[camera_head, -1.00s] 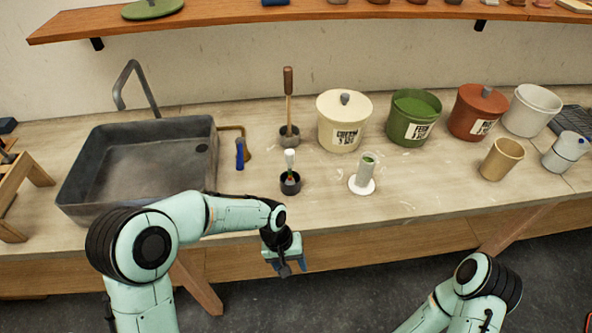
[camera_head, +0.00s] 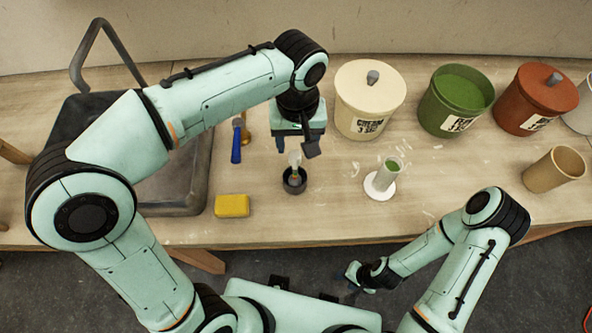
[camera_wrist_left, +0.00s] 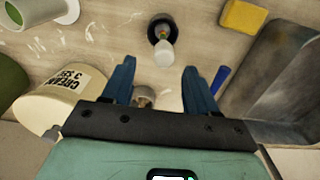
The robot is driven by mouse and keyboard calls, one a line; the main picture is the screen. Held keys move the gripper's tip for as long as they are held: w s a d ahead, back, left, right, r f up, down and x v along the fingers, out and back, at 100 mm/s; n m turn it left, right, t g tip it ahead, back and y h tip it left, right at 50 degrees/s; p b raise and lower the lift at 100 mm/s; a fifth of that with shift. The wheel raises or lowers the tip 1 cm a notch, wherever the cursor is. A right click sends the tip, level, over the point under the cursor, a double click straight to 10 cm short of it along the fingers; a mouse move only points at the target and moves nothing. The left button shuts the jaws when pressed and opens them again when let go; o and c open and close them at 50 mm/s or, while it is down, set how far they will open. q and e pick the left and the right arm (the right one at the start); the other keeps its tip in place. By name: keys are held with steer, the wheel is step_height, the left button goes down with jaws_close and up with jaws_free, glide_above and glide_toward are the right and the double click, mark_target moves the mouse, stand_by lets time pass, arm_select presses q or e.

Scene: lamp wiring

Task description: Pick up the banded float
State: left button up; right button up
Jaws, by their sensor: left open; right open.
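The banded float (camera_head: 295,160) stands in a small dark cup (camera_head: 294,183) on the bench, its pale top sticking up. In the left wrist view the float (camera_wrist_left: 165,54) has a white bulbous end and a coloured band near the dark cup (camera_wrist_left: 160,28). My left gripper (camera_head: 296,146) is above and just behind the float, pointing down. In the left wrist view its blue fingers (camera_wrist_left: 160,68) are apart, with the float's white end just beyond the gap and nothing between them. My right gripper (camera_head: 354,273) is low in front of the bench, small in view.
A yellow sponge (camera_head: 232,205) lies to the left, near the sink (camera_head: 185,190). A cream pot (camera_head: 366,105), green pot (camera_head: 452,105) and red pot (camera_head: 532,103) stand behind right.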

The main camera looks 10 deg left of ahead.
mark_target(297, 153)
arm_select(q)
step_height(297, 153, down, 3)
steer(key=shift+s+f, duration=0.1)
steer(key=shift+w+f, duration=0.2)
steer(key=shift+f, duration=0.3)
steer(key=f, duration=0.5)
steer(key=shift+a+b, duration=0.3)
steer(key=shift+b, duration=0.1)
steer(key=shift+r, duration=0.1)
jaws_close()
